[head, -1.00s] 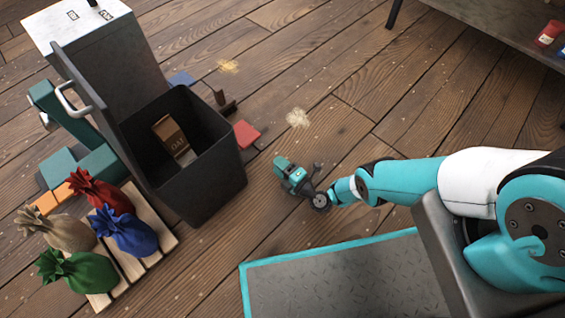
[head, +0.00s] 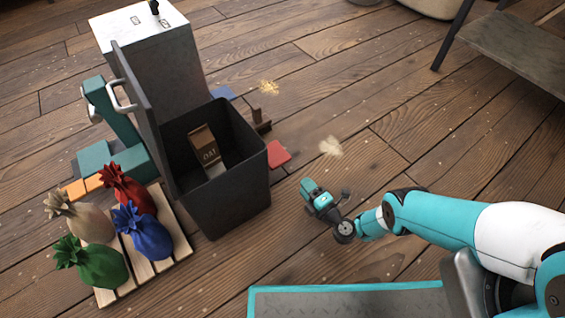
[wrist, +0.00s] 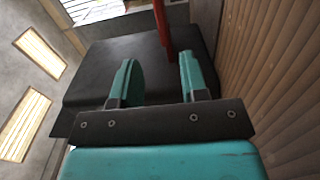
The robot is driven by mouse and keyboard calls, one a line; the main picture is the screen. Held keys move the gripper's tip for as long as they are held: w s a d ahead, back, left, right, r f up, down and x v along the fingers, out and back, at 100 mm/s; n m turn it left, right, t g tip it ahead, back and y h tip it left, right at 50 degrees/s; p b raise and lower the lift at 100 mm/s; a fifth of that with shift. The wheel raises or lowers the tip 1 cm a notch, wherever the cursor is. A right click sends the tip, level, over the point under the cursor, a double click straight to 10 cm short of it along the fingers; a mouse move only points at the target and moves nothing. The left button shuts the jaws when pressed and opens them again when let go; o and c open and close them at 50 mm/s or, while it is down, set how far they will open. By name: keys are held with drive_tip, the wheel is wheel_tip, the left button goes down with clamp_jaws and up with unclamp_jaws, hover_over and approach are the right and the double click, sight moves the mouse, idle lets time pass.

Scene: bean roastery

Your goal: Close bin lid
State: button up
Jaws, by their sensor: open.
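The dark grey bin (head: 235,190) stands on the floor left of centre in the head view, its top open. Its lid (head: 143,120) stands upright along the bin's left side, with a pale looped handle (head: 121,97) on its outer face. A brown carton marked "OAT" (head: 205,147) is inside the bin. My gripper (head: 312,190) is right of the bin and apart from it. In the wrist view its two teal fingers (wrist: 158,75) are spread with nothing between them. A dark panel (wrist: 85,75) shows beyond the fingers, possibly the bin.
A pallet (head: 180,240) with red, beige, blue and green sacks stands left of the bin. A grey cabinet (head: 160,60) and a teal machine (head: 120,125) are behind it. A red flat piece (head: 279,154) lies beside the bin. The floor right of it is mostly clear.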

sight(285, 163)
drive_tip(key=b+x, duration=0.4)
drive_tip(key=b, duration=0.1)
drive_tip(key=b+x, duration=0.9)
drive_tip(key=b, duration=0.1)
drive_tip(key=shift+w+a+f+b, duration=0.25)
drive_tip(key=shift+w+f+b, duration=0.05)
drive_tip(key=shift+w+a+r+b, duration=0.25)
drive_tip(key=shift+w+a+b, duration=0.1)
drive_tip(key=shift+w, duration=0.1)
drive_tip(key=shift+c, duration=0.2)
clamp_jaws()
